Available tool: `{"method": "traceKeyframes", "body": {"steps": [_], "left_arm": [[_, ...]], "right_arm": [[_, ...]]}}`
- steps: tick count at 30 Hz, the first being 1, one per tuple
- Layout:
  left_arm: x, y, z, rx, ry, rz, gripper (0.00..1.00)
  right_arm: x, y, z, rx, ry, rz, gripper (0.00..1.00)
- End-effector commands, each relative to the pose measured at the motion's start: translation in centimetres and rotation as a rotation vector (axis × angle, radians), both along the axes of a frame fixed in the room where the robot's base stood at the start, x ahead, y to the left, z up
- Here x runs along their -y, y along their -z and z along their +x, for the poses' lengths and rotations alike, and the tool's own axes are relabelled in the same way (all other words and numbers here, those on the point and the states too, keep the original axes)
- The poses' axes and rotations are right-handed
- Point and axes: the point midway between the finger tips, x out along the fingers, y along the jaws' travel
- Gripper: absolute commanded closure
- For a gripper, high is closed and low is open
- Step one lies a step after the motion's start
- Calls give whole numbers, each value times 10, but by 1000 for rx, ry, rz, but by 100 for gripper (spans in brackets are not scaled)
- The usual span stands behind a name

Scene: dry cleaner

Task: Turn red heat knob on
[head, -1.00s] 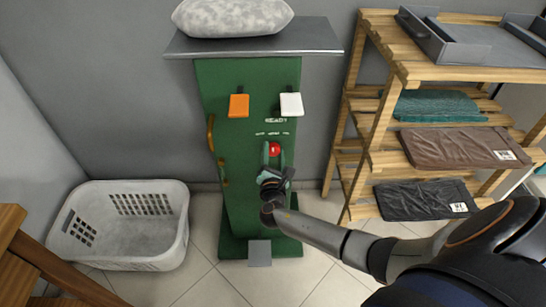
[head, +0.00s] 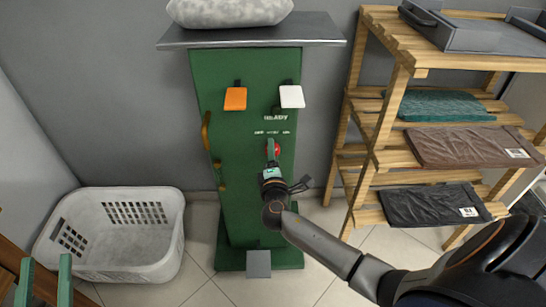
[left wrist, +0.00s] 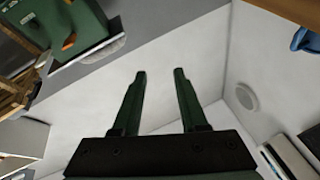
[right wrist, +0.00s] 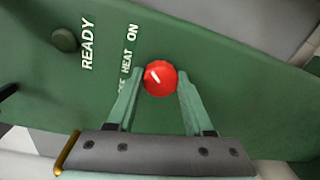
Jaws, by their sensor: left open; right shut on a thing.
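The red heat knob (right wrist: 160,78) sits on the green panel under the labels "HEAT" and "ON"; the label at the other end is partly hidden by a finger. A short white mark on the knob's face lies slanted in the right wrist view. My right gripper (right wrist: 158,76) is shut on the knob, one finger on each side. In the head view the knob (head: 277,150) is partly hidden behind my right gripper (head: 272,150). My left gripper (head: 46,258) is open and empty at the lower left, and its spread fingers show in the left wrist view (left wrist: 160,72).
The green cabinet (head: 235,140) carries an orange pad (head: 235,99), a white pad (head: 292,96) and brass handles (head: 206,130). A white basket (head: 165,262) stands left. A wooden shelf (head: 385,120) with folded cloths stands right, near my right arm.

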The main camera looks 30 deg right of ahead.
Motion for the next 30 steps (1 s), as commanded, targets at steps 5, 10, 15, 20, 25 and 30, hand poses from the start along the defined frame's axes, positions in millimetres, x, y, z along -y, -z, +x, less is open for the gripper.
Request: {"method": "traceKeyframes", "body": {"steps": [5, 10, 15, 20, 25, 30], "left_arm": [[2, -23, -10, 109, 18, 1, 58], [3, -32, -14, 150, 26, 2, 58], [4, -34, -15, 157, 27, 1, 58], [4, -34, -15, 156, 27, 2, 58], [4, -33, -15, 155, 28, 2, 58], [4, -33, -15, 154, 28, 2, 58]], "right_arm": [[1, 2, 0, 25, 3, 42, 100], [1, 1, -1, 34, 2, 59, 100], [1, 1, 0, 36, 2, 63, 100], [1, 1, 0, 36, 2, 63, 100], [1, 1, 0, 36, 2, 63, 35], [0, 1, 0, 36, 1, 61, 19]]}}
